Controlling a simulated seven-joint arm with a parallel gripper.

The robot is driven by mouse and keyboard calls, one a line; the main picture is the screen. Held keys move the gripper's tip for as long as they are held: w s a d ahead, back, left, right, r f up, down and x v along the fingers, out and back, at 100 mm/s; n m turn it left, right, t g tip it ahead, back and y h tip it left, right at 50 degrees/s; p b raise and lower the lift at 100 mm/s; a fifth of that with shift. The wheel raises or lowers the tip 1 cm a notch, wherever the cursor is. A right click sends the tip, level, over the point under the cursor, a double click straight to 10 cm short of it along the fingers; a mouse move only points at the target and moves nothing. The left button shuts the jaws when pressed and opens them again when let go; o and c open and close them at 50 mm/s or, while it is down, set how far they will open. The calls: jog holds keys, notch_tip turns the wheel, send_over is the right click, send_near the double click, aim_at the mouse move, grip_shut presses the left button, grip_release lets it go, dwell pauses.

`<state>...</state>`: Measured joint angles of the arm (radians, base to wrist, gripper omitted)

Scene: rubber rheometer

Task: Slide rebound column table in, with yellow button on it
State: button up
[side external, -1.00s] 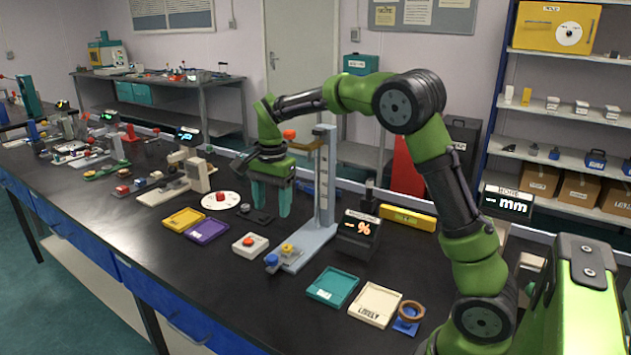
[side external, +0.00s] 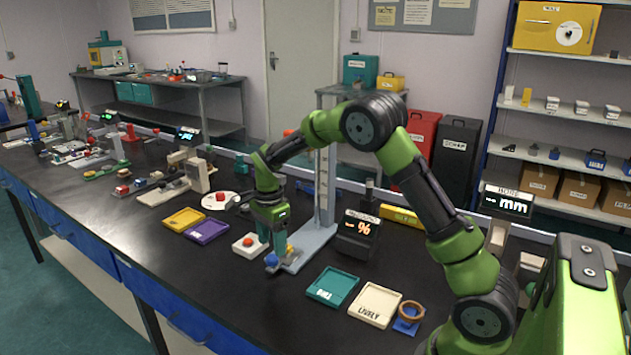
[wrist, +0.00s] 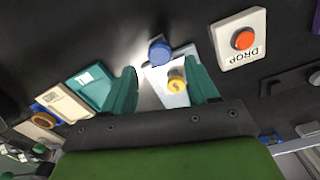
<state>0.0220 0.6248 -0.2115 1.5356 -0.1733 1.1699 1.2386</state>
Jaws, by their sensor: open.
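The rebound column (side external: 323,195) is a tall grey upright with a scale, standing on a pale grey base (side external: 312,246). At its front end is a blue knob (side external: 271,259), also in the wrist view (wrist: 160,50). The yellow button (wrist: 177,78) sits on the pale table plate (wrist: 154,78) behind the knob; in the side view it is mostly hidden by a finger. My gripper (side external: 272,246) is open and points down over this front end. In the wrist view its teal fingers (wrist: 163,88) are on either side of the plate and button, with nothing gripped.
A white DROP box with a red button (side external: 249,244) stands close left of my gripper. A percent display (side external: 358,228) stands right of the column. Teal (side external: 332,287) and cream (side external: 375,305) trays and a brown ring (side external: 412,310) lie at front right. Purple and yellow trays lie left.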

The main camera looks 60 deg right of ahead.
aim_at(273, 256)
jog(key=shift+f, duration=2)
jog(key=shift+c, duration=0.4)
grip_shut()
jog(key=shift+d, duration=0.15)
